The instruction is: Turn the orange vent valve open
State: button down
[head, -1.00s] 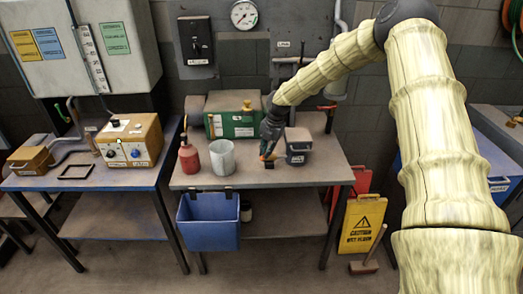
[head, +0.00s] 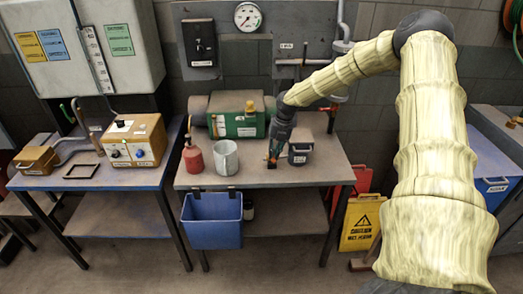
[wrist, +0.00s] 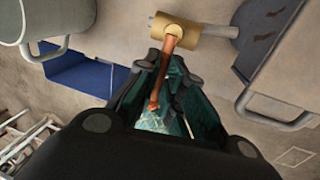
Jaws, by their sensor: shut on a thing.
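The orange valve handle (wrist: 159,80) is a slim, bent lever in the wrist view. It runs from a short brass valve body (wrist: 175,31) into my gripper (wrist: 160,100), which is shut on it. A grey pipe stub shows at the right side of the brass body. In the head view my gripper (head: 273,160) points down low over the front of the middle table, between the grey jug and the grey box. A small orange patch shows at its tips there. The fingers hide part of the handle, and the valve's exact angle is hard to tell.
A grey jug (head: 225,158) and red bottle (head: 193,157) stand left of my gripper. A green machine (head: 240,124) stands behind. A blue bin (head: 212,222) hangs from the table's front.

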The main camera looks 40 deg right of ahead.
jog(key=shift+d, duration=0.1)
dwell(0.3)
jog(key=c, duration=1.5)
grip_release()
jog(key=shift+r, duration=0.1)
jog(key=shift+s+d+r, duration=0.25)
jog(key=shift+d+r, duration=0.1)
jog(key=shift+r, duration=1.55)
jog(key=shift+s+d+r, duration=0.25)
jog(key=shift+d+r, duration=0.05)
jog(key=shift+r, duration=1.65)
jog(key=shift+s+d+r, duration=0.25)
jog(key=shift+d+r, duration=0.1)
jog(key=shift+r, duration=1.55)
